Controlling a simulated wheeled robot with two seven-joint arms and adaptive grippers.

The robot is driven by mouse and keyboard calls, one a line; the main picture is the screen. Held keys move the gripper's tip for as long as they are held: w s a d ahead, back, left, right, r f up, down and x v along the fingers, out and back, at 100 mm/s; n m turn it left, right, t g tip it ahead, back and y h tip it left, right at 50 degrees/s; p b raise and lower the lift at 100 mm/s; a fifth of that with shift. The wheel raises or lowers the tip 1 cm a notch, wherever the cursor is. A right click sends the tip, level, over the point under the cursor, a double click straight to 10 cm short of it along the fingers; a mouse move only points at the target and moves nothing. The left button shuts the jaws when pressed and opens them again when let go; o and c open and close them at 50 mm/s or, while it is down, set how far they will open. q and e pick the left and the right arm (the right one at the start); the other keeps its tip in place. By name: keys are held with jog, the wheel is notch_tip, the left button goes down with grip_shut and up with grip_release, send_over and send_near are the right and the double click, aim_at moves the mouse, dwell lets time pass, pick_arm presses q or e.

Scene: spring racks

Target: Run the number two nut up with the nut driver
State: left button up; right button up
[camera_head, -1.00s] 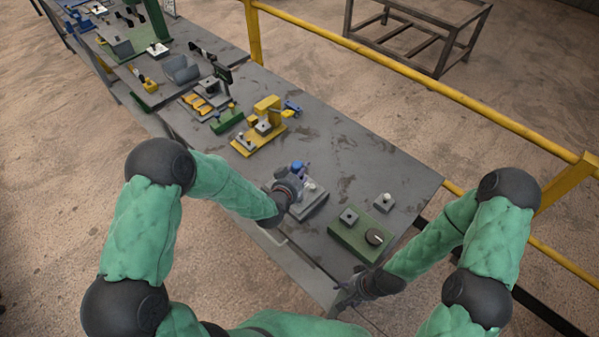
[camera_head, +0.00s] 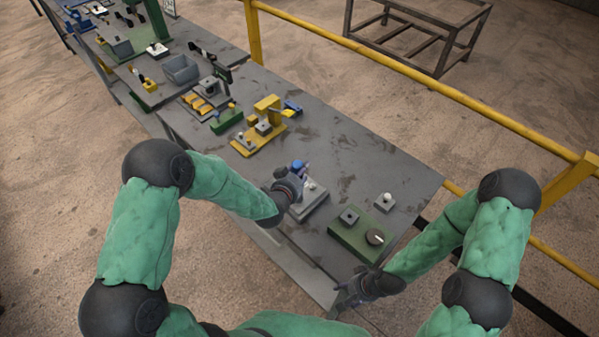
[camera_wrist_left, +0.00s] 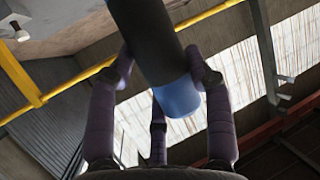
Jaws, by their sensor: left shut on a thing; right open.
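My left gripper (camera_head: 291,184) is shut on a dark, round-bodied tool with a blue end (camera_head: 299,166), which looks like the nut driver. In the left wrist view the fingers (camera_wrist_left: 160,95) close around its dark body, with the blue end (camera_wrist_left: 178,97) between them. The gripper is at a grey block (camera_head: 308,207) with a pale, rounded post or nut (camera_head: 311,186) on top. The tool's working end is hidden, so contact cannot be told. No number two marking can be read. My right gripper (camera_head: 348,297) is open and empty near the table's front right edge.
A yellow fixture (camera_head: 268,125), green block (camera_head: 226,121) and grey bin (camera_head: 181,70) stand farther left. A yellow rail (camera_head: 420,83) runs behind the table (camera_head: 370,160).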

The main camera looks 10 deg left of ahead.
pick_arm(q)
jog(key=shift+w+r+b, duration=0.15)
jog(key=shift+b, duration=0.4)
dwell(1.4)
jog(key=o, duration=0.8)
jog(key=c, duration=0.8)
jog(key=shift+f+b, duration=0.4)
jog(key=shift+f+b, duration=0.4)
jog(key=shift+b, duration=0.15)
jog(key=shift+f+b, duration=0.5)
jog(key=shift+b, duration=0.1)
dwell(1.1)
jog(key=shift+s+f, duration=0.2)
dwell(0.8)
